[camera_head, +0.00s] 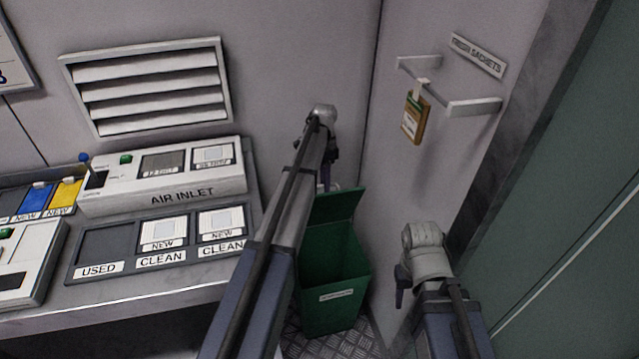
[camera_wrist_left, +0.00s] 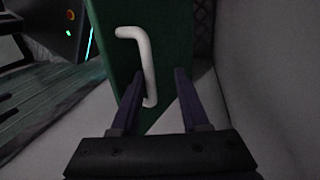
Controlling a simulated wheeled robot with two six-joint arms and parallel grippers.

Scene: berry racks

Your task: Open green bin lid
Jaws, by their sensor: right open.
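The green bin (camera_head: 335,310) stands on the floor against the wall in the head view. Its lid (camera_head: 338,206) is raised, and the dark inside of the bin shows. In the left wrist view the green lid (camera_wrist_left: 112,38) carries a white bar handle (camera_wrist_left: 147,62). My left gripper (camera_wrist_left: 160,74) is open, with its fingers apart. The handle's lower end is between them, close to the left finger; whether they touch is unclear. In the head view this gripper (camera_head: 326,178) is behind the raised lid and partly hidden. My right gripper (camera_head: 401,288) is open and empty, right of the bin.
A counter with an air inlet unit (camera_head: 165,178) and a dark tray (camera_head: 95,262) of labelled pads is on the left. A wall rack (camera_head: 474,107) with a hanging sachet (camera_head: 413,120) is above right. A green door (camera_head: 570,220) is at the right.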

